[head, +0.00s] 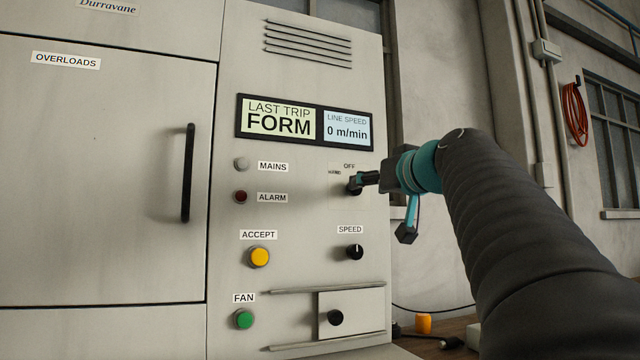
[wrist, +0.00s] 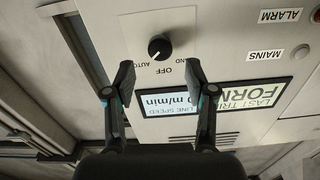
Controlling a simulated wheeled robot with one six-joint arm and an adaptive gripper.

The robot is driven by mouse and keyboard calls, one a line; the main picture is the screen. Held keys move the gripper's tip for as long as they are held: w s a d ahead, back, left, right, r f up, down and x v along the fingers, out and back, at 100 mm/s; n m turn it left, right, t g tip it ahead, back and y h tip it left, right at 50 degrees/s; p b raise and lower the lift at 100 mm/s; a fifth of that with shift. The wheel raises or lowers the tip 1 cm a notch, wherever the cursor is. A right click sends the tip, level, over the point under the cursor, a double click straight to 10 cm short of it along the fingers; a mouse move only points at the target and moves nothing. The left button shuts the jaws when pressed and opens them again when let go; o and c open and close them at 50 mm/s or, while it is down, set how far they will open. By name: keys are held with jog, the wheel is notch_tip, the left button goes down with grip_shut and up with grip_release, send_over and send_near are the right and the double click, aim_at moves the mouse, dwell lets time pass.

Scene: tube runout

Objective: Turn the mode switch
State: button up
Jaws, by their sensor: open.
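The mode switch is a black round knob (wrist: 160,46) on the grey panel. In the wrist view, which is upside down, OFF and AUTO labels show beside it, with a third label partly hidden by a finger. In the head view my gripper (head: 362,181) is at the panel and covers most of the knob.
The display (head: 304,122) reads LAST TRIP FORM and 0 m/min. Below the switch are the SPEED knob (head: 355,252) and a small drawer-like cover (head: 352,301). MAINS (head: 241,164) and ALARM (head: 240,197) lamps, yellow ACCEPT (head: 259,257) and green FAN (head: 243,320) buttons stand left.

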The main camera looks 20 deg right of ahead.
jog(key=shift+w+a+p, duration=0.1)
jog(key=shift+w+p, duration=0.85)
jog(key=shift+w, duration=1.45)
jog(key=c, duration=0.9)
